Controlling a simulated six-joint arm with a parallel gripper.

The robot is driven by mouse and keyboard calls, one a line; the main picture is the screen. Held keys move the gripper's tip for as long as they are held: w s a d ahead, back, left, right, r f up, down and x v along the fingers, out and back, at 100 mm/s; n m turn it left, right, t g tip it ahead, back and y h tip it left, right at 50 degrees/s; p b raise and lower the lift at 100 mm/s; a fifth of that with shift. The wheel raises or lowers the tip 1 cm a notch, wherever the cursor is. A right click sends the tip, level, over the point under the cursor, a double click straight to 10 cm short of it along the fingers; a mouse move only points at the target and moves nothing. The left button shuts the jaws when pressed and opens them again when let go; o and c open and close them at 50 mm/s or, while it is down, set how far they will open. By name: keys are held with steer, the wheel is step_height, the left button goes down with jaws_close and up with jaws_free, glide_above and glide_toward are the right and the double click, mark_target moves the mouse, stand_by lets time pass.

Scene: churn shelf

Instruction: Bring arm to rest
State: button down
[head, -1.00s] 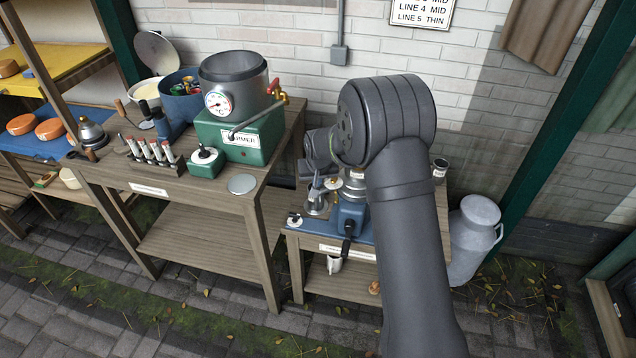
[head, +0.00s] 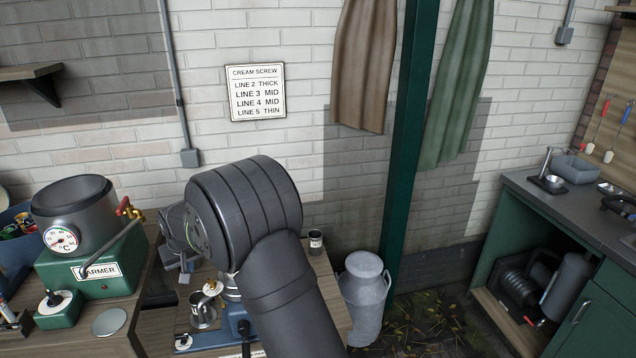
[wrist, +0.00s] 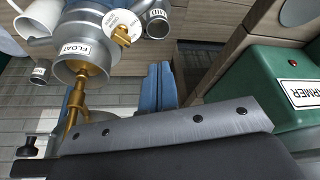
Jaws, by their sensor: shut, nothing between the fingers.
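My gripper (head: 178,262) is partly hidden behind my own wrist in the head view, over the small wooden stand right of the green warmer (head: 100,270). In the wrist view its two blue fingers (wrist: 160,68) lie side by side, shut and empty. Beyond and to the left of them is the metal cream separator (wrist: 85,60), with a round tag, a part marked FLOAT and a brass tube. The separator also shows partly behind my arm in the head view (head: 205,305). The fingers appear apart from it.
A milk can (head: 364,300) stands on the floor right of the stand, before a green post (head: 405,150). A wall sign (head: 256,92) hangs above my arm. The floor between can and counter looks open.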

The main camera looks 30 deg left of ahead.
step_height(320, 180, down, 10)
steer(key=shift+f, duration=0.15)
stand_by(0.8)
steer(key=shift+d, duration=0.1)
